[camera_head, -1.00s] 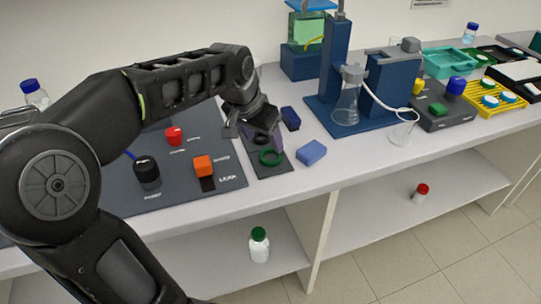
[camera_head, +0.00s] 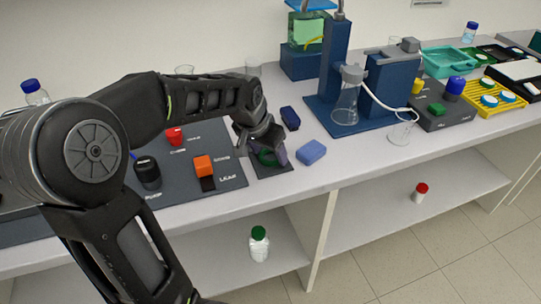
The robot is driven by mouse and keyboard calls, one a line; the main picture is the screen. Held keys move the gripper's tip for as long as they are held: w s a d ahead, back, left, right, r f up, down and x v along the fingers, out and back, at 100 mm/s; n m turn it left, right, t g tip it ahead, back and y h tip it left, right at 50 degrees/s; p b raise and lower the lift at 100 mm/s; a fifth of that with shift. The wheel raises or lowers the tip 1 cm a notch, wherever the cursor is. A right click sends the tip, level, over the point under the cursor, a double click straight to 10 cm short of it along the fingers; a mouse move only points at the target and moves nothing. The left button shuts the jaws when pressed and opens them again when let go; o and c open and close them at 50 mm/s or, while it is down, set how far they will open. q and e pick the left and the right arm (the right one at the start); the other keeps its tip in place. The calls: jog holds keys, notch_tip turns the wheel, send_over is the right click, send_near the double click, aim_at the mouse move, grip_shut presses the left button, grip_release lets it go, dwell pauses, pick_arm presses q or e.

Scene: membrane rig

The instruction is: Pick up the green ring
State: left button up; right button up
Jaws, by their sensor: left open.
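The green ring (camera_head: 267,158) lies on a small dark mat (camera_head: 272,171) near the front of the bench. My left gripper (camera_head: 266,154) is open and right over the ring, pointing down. Its fingers hide part of the ring, and I cannot tell whether they touch it. My right gripper is not in view.
A blue block (camera_head: 311,152) lies close to the right of the mat, and a dark blue block (camera_head: 290,118) lies behind it. A dark panel with an orange block (camera_head: 203,165) is to the left. A blue stand holds a flask (camera_head: 346,105) at the back right.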

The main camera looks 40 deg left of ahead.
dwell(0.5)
pick_arm(q)
jog(key=c, duration=1.1)
